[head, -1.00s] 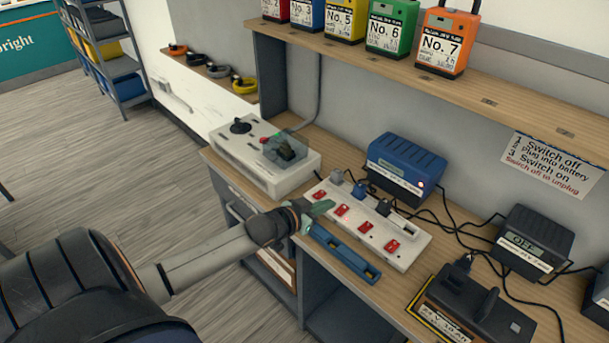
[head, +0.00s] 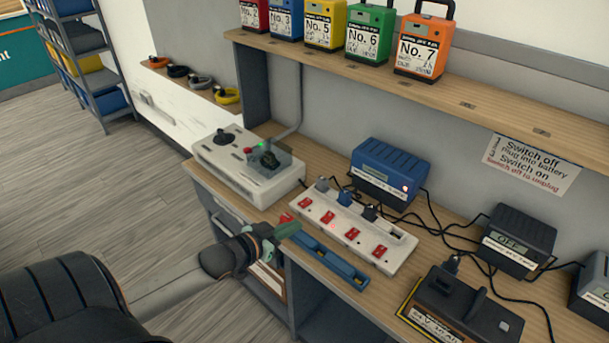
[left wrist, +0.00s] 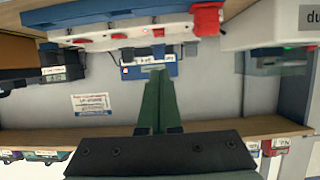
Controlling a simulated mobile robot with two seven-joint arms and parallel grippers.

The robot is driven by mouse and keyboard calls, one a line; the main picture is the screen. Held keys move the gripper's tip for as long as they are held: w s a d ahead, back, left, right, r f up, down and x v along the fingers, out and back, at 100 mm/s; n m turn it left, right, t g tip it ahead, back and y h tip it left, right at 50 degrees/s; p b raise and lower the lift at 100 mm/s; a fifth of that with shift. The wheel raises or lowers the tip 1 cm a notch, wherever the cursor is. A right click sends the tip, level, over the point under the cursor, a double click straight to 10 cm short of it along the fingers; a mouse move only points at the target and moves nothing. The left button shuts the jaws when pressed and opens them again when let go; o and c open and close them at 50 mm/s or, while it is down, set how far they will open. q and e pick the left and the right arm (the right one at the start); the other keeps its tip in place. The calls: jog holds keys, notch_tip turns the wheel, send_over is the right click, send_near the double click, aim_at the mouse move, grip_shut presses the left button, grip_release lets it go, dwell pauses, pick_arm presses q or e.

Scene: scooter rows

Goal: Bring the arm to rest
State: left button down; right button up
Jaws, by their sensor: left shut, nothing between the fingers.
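My left gripper (head: 284,232) has green fingers and is shut with nothing between them. In the head view it is at the front edge of the wooden bench, left of the blue bar (head: 330,262) and in front of the white power strip (head: 345,228) with red switches. In the left wrist view its closed fingers (left wrist: 160,92) point toward the strip (left wrist: 125,35) and a blue charger (left wrist: 150,68), which appear upside down. My right gripper is not in view.
Numbered packs stand on the shelf (head: 440,85). The floor (head: 90,190) at left is clear.

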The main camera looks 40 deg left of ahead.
pick_arm(q)
jog(key=s+d+f+m+g+h, duration=0.1)
jog(key=s+d+f+g, duration=0.3)
jog(key=s+d+f, duration=1)
jog(key=s+d, duration=0.1)
jog(key=d, duration=0.3)
jog(key=shift+s+d+f, duration=0.15)
jog(key=shift+s+f, duration=0.15)
jog(key=shift+s, duration=0.05)
